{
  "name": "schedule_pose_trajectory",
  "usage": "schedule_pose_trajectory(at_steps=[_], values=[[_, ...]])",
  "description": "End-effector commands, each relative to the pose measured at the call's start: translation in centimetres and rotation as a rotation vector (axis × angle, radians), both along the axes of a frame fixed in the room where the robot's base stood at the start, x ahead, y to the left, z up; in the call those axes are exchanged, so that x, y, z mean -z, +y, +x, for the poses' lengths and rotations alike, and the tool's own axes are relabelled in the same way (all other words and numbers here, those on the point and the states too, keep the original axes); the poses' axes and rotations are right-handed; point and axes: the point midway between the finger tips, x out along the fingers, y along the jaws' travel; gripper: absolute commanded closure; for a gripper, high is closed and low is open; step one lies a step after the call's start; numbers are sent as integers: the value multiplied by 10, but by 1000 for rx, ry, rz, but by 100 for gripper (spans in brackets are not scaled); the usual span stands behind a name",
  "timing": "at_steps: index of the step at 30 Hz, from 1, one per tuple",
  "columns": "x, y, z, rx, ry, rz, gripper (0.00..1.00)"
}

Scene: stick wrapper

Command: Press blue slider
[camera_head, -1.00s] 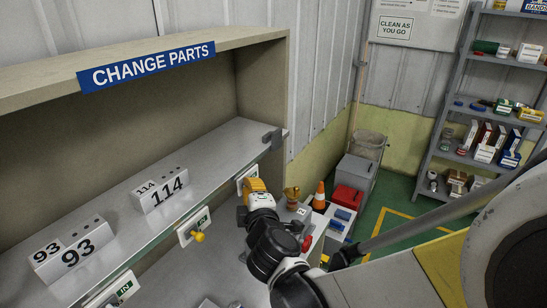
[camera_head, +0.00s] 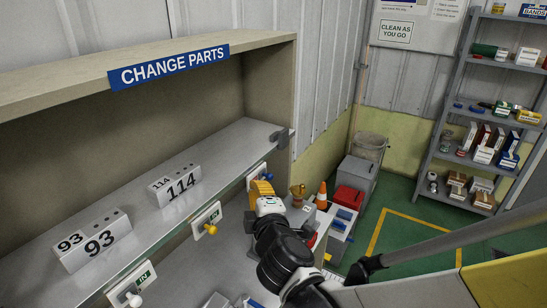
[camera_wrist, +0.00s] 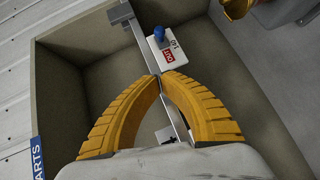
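The blue slider (camera_wrist: 159,34) is a small blue knob on a white plate (camera_wrist: 178,52) with a red OUT label. In the head view the blue knob (camera_head: 268,177) shows just behind and right of my gripper (camera_head: 262,188), below the shelf edge. In the wrist view my gripper (camera_wrist: 159,77) has its two yellow fingers curved together, tips meeting, with nothing between them. The tips appear just below the plate in that picture, and the knob lies beyond them. I see no contact with the knob; the exact distance cannot be told.
A yellow knob (camera_head: 211,230) and a white knob (camera_head: 133,299) sit on similar plates farther left along the front. Blocks marked 114 (camera_head: 174,187) and 93 (camera_head: 92,243) stand on the grey shelf (camera_head: 140,221).

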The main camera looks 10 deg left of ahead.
Motion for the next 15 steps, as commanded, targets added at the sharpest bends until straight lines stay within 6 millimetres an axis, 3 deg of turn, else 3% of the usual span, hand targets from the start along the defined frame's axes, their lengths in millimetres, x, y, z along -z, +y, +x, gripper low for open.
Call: schedule_pose_trajectory(at_steps=[6,15], values=[[-9,-17,-39,0,0,1,100],[-11,-25,-56,2,1,0,100]])
